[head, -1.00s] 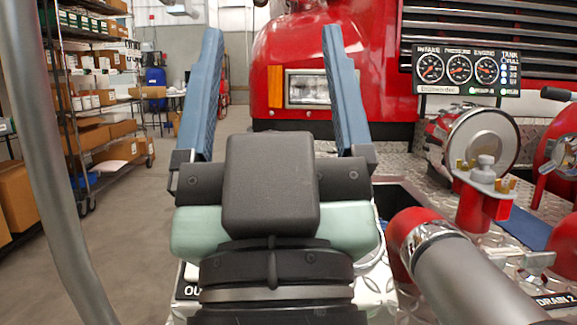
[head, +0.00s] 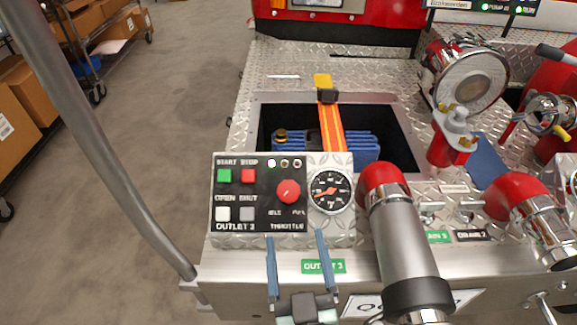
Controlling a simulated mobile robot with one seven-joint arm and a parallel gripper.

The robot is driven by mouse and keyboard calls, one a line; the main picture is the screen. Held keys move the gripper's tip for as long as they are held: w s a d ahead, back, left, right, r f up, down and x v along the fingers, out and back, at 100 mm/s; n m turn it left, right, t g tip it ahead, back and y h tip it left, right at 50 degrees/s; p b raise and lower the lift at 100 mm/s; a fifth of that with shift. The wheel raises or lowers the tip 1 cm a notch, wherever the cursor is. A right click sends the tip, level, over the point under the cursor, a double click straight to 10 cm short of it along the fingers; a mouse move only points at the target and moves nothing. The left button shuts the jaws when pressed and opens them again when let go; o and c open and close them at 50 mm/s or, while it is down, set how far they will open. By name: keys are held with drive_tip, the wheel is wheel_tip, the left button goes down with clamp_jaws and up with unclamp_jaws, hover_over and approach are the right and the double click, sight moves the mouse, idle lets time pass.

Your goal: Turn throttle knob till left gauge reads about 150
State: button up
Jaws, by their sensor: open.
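The red round throttle knob (head: 289,190) sits on a black control panel (head: 255,211), between the labels for idle and max, above the word THROTTLE. A round black gauge (head: 331,191) with an orange-red needle is just right of the knob; its numbers are too small to read. My gripper (head: 296,236) is open and empty, its two blue fingers apart and pointing up the picture, with tips just below the panel in the picture. Of the three-dial board at the top right, only the lower edge (head: 480,6) shows; its dials are out of view.
Green, red, white and grey buttons are left of the knob. Behind the panel is an open bin (head: 400,125) with blue folded hose and an orange strap (head: 331,125). A grey pipe with a red collar (head: 383,186) stands close right of the gauge. A handrail (head: 110,150) is at left.

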sight(289, 197)
drive_tip(key=w+p, duration=0.1)
drive_tip(key=w, duration=0.3)
drive_tip(key=w+p, duration=0.1)
drive_tip(key=w, duration=0.3)
drive_tip(key=w+a+p, duration=0.1)
drive_tip(key=w+p, duration=0.1)
drive_tip(key=w, duration=0.2)
drive_tip(key=shift+w+a+f, duration=0.1)
drive_tip(key=shift+w+f, duration=0.05)
drive_tip(key=shift+f, duration=0.15)
clamp_jaws()
drive_tip(key=shift+m+h, duration=0.3)
